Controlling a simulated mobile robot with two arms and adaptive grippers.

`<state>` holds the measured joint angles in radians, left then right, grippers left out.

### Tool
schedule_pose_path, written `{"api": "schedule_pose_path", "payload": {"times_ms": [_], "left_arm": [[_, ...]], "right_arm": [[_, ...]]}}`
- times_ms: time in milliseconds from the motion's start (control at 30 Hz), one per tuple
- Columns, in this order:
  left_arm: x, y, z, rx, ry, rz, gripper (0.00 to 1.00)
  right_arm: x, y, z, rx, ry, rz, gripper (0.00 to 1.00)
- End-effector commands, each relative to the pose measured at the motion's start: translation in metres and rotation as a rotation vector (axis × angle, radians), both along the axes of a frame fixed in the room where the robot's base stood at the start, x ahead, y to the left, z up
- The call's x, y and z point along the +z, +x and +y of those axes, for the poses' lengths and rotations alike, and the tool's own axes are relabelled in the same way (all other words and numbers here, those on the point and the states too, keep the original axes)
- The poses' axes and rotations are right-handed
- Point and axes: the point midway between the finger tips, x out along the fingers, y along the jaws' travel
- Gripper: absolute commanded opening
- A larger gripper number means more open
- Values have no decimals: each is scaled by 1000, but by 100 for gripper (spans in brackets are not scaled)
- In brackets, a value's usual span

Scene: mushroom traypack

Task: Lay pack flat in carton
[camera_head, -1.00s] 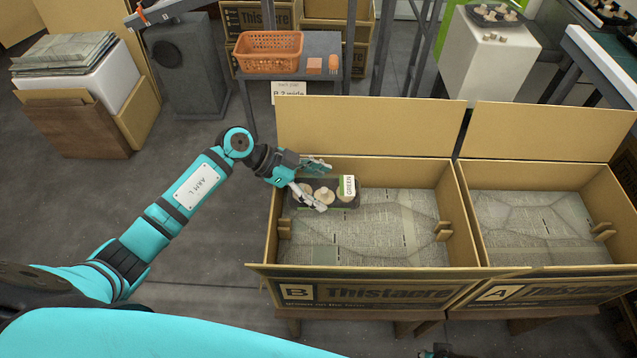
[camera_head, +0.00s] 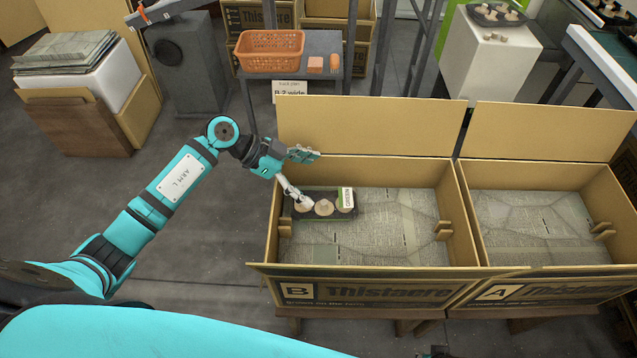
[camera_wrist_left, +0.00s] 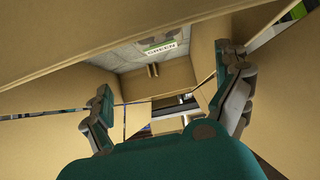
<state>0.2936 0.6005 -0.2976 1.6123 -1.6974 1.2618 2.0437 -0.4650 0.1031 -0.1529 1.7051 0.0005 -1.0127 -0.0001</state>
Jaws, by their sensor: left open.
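The pack (camera_head: 347,199) is a dark tray of pale mushrooms with a white and green label reading GREEN. It lies, looking flat, on the papered floor of carton B (camera_head: 370,290), in its back left corner. My left gripper (camera_head: 303,178) is open and empty at that carton's back left corner. One finger is above the back wall and the pale lower finger overlaps the pack's left end; I cannot tell whether it touches. The left wrist view shows the spread fingers (camera_wrist_left: 165,72) and part of the pack (camera_wrist_left: 160,46) beyond a cardboard edge. My right gripper is not identifiable.
Carton A (camera_head: 545,292) stands open and empty against carton B's right side. Raised back flaps (camera_head: 370,125) stand behind both. Carton B's floor is clear right of the pack. An orange basket (camera_head: 270,50) sits on a grey table behind.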

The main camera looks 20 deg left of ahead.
Motion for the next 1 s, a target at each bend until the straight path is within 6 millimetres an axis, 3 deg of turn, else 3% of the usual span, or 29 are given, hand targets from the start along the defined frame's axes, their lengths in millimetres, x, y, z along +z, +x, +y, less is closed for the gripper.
{"api": "schedule_pose_path", "payload": {"times_ms": [200,400,1000], "left_arm": [[32,-10,39,2,4,0,100],[49,-16,60,0,2,1,100],[54,-18,66,-1,0,1,100]], "right_arm": [[-22,-11,-1,3,-1,15,0],[-35,-17,-2,5,-3,21,0],[-38,-19,-3,5,-3,22,0]]}}
